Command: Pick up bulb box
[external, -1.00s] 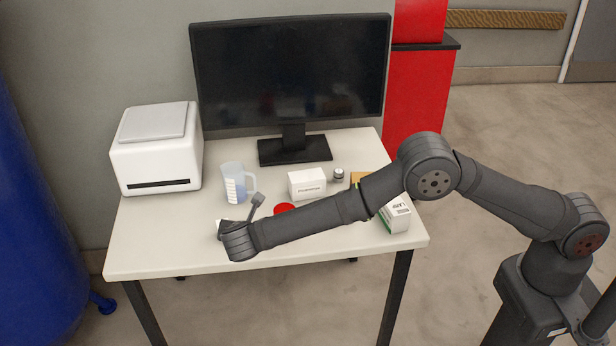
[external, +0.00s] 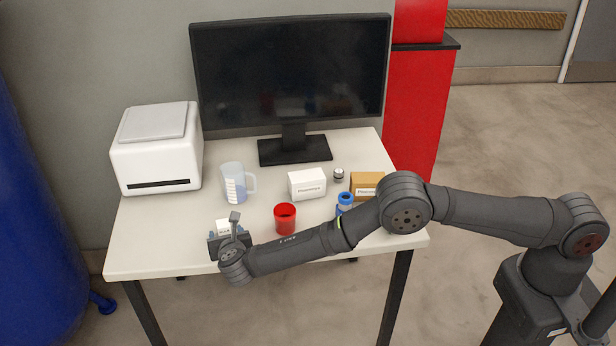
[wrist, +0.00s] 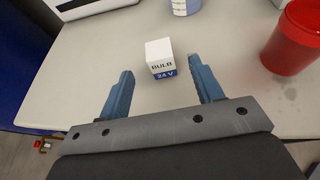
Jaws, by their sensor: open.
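The bulb box is a small white box with a blue band, lettered "BULB 24 V". In the wrist view the bulb box (wrist: 160,56) sits on the table just beyond my fingertips, between their lines. My gripper (wrist: 158,82) is open and empty, its two blue fingers apart on either side. In the external view my gripper (external: 229,243) is low over the table's front left part, and the bulb box (external: 223,227) shows partly behind it.
A red cup (external: 285,219) stands to the right of the bulb box. A measuring jug (external: 234,184), a white carton (external: 307,185), a blue-topped item (external: 345,201) and a brown box (external: 367,185) stand farther back. A white printer (external: 157,150) and a monitor (external: 290,75) line the rear.

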